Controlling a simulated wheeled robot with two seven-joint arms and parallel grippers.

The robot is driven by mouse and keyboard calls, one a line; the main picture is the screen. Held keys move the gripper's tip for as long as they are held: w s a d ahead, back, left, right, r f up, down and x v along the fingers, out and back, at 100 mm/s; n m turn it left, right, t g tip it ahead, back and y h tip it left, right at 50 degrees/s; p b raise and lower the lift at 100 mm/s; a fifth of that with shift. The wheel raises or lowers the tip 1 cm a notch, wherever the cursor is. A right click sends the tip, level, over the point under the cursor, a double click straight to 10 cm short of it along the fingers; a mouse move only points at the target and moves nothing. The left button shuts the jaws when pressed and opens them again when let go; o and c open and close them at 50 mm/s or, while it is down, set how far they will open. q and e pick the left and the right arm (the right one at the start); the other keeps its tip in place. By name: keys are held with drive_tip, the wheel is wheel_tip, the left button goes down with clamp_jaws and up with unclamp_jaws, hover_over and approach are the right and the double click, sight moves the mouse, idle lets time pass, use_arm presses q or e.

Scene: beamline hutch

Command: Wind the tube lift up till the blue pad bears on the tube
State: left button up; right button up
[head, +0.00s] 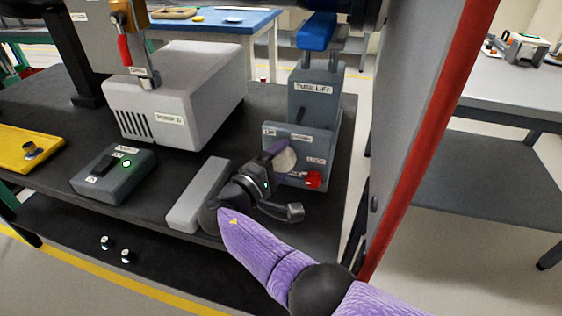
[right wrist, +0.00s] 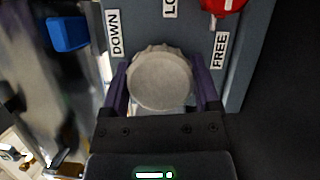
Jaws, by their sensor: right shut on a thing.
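The grey tube lift (head: 315,105) stands at the right end of the dark bench. Its blue pad (head: 316,32) sits on top, just below a dark tube (head: 336,5) at the picture's upper edge. I cannot tell whether pad and tube touch. The round grey knob (head: 286,160) is on the lift's front, by the UP and DOWN labels. My right gripper (head: 279,156) is shut on this knob (right wrist: 160,80), a purple finger on each side. A red lock lever (head: 313,179) is right of the knob, by the LOCK and FREE labels. My left gripper is out of view.
A white power box (head: 180,95) and a grey control box (head: 113,175) with a green light stand left of the lift. A light grey block (head: 198,195) lies near my right wrist. A red-edged panel (head: 425,150) stands close on the right.

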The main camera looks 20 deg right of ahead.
drive_tip(key=n+t, duration=0.1)
drive_tip(key=n, duration=0.3)
drive_tip(key=shift+h, duration=0.4)
drive_tip(key=shift+n+t, duration=0.5)
drive_tip(key=shift+n, duration=0.5)
drive_tip(key=n+t, duration=0.1)
drive_tip(key=n, duration=0.2)
drive_tip(key=shift+t, duration=0.3)
drive_tip(key=n, duration=0.2)
drive_tip(key=n+t, duration=0.1)
drive_tip(key=n, duration=0.1)
drive_tip(key=shift+t+y+p, duration=0.3)
drive_tip(key=shift+p, duration=0.1)
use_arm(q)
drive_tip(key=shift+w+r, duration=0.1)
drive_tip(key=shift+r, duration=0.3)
use_arm(e)
drive_tip(key=shift+n+y, duration=0.3)
drive_tip(key=shift+n, duration=0.4)
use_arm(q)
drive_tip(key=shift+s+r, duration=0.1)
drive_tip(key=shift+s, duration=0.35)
use_arm(e)
drive_tip(key=shift+f+n+t, duration=0.1)
drive_tip(key=shift+n+t, duration=0.3)
